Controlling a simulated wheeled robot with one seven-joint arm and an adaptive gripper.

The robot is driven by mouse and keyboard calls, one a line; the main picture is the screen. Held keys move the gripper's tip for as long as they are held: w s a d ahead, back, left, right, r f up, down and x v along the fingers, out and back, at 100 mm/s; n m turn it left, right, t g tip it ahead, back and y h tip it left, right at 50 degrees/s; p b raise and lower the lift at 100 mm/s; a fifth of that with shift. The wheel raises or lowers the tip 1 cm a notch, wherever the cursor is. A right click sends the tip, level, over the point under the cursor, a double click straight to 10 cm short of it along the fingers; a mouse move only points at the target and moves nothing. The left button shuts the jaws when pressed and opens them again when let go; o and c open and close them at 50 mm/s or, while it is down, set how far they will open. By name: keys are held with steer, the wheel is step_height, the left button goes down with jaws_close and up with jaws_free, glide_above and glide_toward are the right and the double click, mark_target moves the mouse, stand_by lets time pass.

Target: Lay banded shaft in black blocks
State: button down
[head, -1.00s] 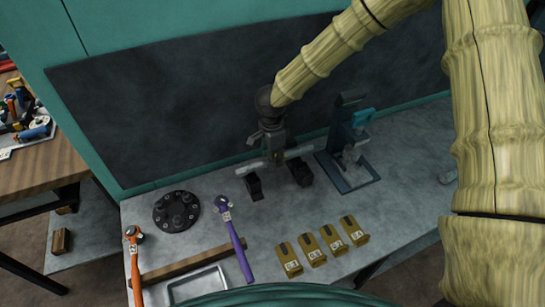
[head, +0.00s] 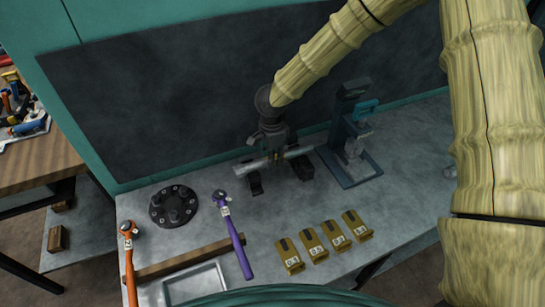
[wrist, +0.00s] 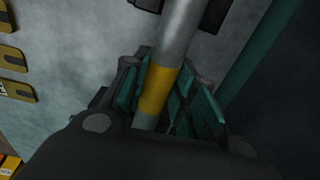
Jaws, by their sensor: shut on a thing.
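The banded shaft (head: 249,165) is a grey metal rod, held level across my gripper (head: 276,155), with both ends sticking out. In the wrist view my gripper (wrist: 165,100) is shut on the shaft (wrist: 178,35) around its yellow band (wrist: 158,90). The left black block (head: 255,185) and the right black block (head: 305,172) stand on the bench under the shaft's two sides. The shaft overlaps the tops of the blocks in the head view; I cannot tell whether it touches them. A black block (wrist: 215,14) shows at the top of the wrist view.
A blue-grey press-like stand (head: 355,145) is close right of the shaft. A dark round flange (head: 174,205) sits left. A purple-handled tool (head: 235,235), an orange-handled tool (head: 130,260), a tray (head: 195,283) and several brass-coloured tagged pieces (head: 315,245) lie in front.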

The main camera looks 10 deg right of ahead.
steer(key=shift+f+p, duration=0.15)
steer(key=shift+p, duration=0.25)
stand_by(0.3)
steer(key=c, duration=1.1)
jaws_free()
steer(key=shift+o, duration=0.2)
steer(key=shift+s+f, duration=0.1)
